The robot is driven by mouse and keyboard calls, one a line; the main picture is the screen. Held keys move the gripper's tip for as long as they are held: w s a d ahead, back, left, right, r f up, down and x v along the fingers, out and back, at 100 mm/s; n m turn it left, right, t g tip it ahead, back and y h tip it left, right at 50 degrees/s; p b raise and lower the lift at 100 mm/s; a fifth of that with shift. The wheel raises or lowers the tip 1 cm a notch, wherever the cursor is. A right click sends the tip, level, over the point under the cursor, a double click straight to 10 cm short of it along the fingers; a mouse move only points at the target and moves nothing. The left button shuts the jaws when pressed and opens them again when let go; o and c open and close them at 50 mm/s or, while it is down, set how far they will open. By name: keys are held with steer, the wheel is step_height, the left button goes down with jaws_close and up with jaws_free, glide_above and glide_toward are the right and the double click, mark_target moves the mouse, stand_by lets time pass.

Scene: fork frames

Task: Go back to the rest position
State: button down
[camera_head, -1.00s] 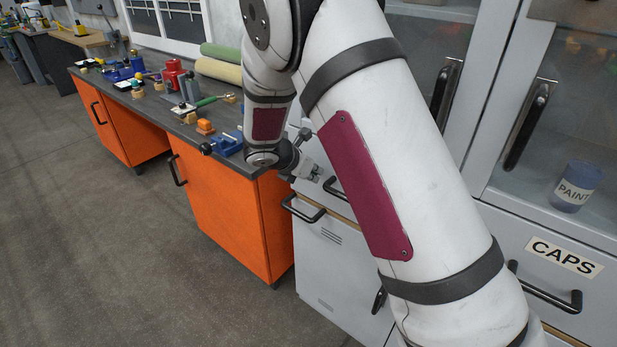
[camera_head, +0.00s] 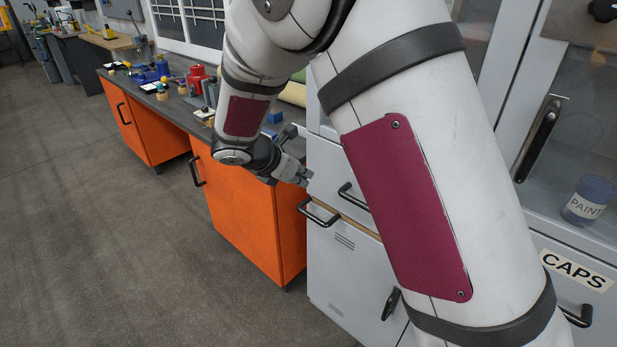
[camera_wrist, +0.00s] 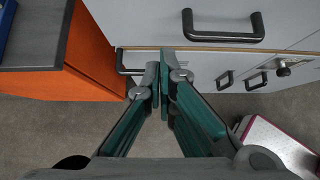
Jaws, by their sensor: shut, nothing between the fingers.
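My gripper (camera_wrist: 162,70) is shut and empty in the wrist view, its green-sided fingers together at the tips. In front of the fingers are the grey drawer fronts (camera_wrist: 150,20) with dark bar handles (camera_wrist: 225,27). In the head view my gripper (camera_head: 304,177) is small and partly turned away, beside the upper grey drawer and near the corner of the orange bench. My arm spans the middle of the head view and hides part of the cabinets and bench top.
An orange workbench (camera_head: 250,215) with a dark top carries a red object (camera_head: 197,75) and several tools. At right, a glass-fronted cabinet holds a PAINT cup (camera_head: 588,200) above a drawer with a CAPS label (camera_head: 575,270). The grey floor (camera_head: 90,220) at left is clear.

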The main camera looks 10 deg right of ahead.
steer(key=s+d+r+m+g+y+p, duration=0.1)
steer(key=s+d+r+m+p, duration=0.1)
steer(key=s+d+r+m, duration=0.4)
steer(key=s+d+r+m+g+y+p, duration=0.1)
steer(key=s+d+r+m+y, duration=0.1)
steer(key=s+r+m, duration=0.7)
steer(key=s+r+m+y+p, duration=0.1)
steer(key=s+r+m, duration=0.1)
steer(key=s, duration=0.5)
steer(key=s+a+r+m+y+p, duration=0.1)
steer(key=s+m, duration=0.3)
steer(key=s, duration=0.4)
steer(key=s+a+r+m+t+y+p, duration=0.1)
steer(key=s+r+m+y, duration=0.1)
steer(key=s, duration=0.6)
steer(key=shift+s+a+r+m+p, duration=0.2)
steer(key=shift+a+r+m+p, duration=0.1)
steer(key=shift+r+m, duration=0.55)
steer(key=shift+d+f, duration=0.1)
